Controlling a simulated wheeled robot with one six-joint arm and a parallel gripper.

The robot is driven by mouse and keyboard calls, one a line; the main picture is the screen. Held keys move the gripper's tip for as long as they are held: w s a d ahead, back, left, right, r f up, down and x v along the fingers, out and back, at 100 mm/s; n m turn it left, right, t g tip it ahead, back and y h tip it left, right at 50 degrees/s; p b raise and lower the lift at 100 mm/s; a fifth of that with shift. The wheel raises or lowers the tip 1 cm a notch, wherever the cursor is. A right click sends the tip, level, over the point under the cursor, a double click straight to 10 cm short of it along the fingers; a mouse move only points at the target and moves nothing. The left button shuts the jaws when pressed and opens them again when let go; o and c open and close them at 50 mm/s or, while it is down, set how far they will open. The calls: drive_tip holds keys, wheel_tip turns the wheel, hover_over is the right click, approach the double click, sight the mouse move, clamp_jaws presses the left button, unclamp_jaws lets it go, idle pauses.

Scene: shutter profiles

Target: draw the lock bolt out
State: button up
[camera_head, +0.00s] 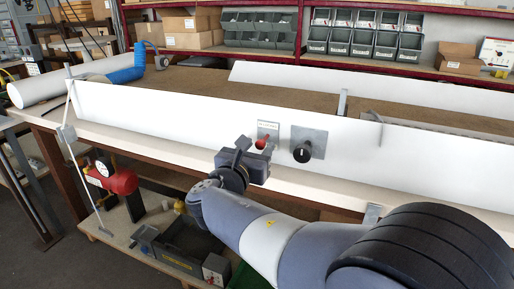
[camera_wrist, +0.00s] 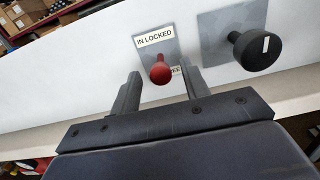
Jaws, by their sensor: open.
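The lock bolt has a red knob (camera_head: 261,144) on a small metal plate with a label, set on the white profile's front face (camera_head: 190,122). In the wrist view the red knob (camera_wrist: 160,73) stands out from the plate (camera_wrist: 153,42), whose upper label reads "IN LOCKED"; a lower label is partly hidden behind the knob. My gripper (camera_head: 256,158) is in front of the plate. In the wrist view my gripper (camera_wrist: 162,90) is open, with one finger to each side of the red knob and nothing held. I cannot tell whether the fingertips reach level with the knob.
A black round knob (camera_wrist: 257,49) on a square grey plate sits just right of the bolt; it also shows in the head view (camera_head: 303,151). A pale bench edge (camera_head: 150,150) runs below the profile. A clamp (camera_head: 343,103) stands behind the profile.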

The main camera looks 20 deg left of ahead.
drive_tip(key=s+p, duration=0.1)
drive_tip(key=s, duration=0.9)
drive_tip(key=shift+s+a, duration=0.3)
drive_tip(key=shift+a, duration=0.1)
drive_tip(key=shift+w, duration=0.1)
drive_tip(key=w, duration=0.4)
drive_tip(key=w+b, duration=0.1)
drive_tip(key=w, duration=0.4)
drive_tip(key=w+d, duration=0.1)
drive_tip(key=w, duration=0.3)
drive_tip(key=shift+w, duration=0.15)
